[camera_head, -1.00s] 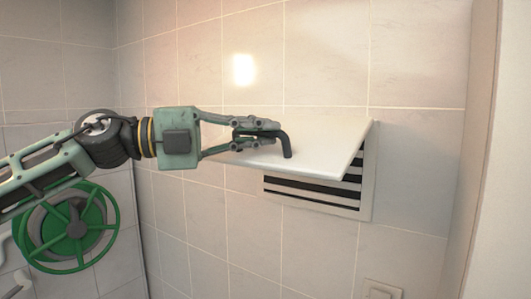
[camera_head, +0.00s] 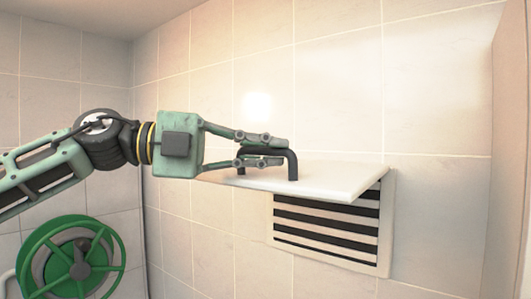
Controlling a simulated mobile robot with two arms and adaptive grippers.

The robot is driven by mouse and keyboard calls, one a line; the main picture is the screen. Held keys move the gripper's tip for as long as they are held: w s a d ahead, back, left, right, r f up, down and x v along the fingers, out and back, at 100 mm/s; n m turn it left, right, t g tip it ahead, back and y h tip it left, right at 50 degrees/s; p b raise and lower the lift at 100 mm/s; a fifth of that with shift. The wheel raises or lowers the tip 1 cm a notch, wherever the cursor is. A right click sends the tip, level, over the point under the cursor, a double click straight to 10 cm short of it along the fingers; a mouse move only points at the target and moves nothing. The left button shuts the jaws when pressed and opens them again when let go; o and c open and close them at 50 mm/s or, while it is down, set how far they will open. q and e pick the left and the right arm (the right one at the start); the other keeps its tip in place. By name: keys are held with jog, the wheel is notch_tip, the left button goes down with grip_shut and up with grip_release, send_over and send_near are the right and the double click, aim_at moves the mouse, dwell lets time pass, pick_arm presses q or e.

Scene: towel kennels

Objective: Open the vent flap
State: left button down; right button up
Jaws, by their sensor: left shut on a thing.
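The white vent flap (camera_head: 335,184) stands out from the tiled wall, raised to about level, over a vent with dark slats (camera_head: 325,227) in a pale frame. A black bar handle (camera_head: 292,165) rises from the flap's upper face. My left gripper (camera_head: 272,152) comes in from the left and is shut on this handle, with one finger above the bar and one below it. Part of the handle is hidden behind the fingers. My right gripper is not in view.
A green handwheel (camera_head: 72,262) is at the lower left, below my left arm. A pale upright panel edge (camera_head: 506,150) stands at the right. The tiled wall (camera_head: 340,80) above the flap is clear.

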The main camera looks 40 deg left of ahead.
pick_arm(q)
jog(key=c, duration=2.1)
grip_release()
jog(key=shift+a, duration=0.1)
jog(key=shift+s+a+r, duration=0.15)
jog(key=shift+s+a, duration=0.25)
jog(key=f+v, duration=0.1)
jog(key=v, duration=0.9)
jog(key=shift+s+a+r, duration=0.3)
jog(key=shift+r, duration=0.05)
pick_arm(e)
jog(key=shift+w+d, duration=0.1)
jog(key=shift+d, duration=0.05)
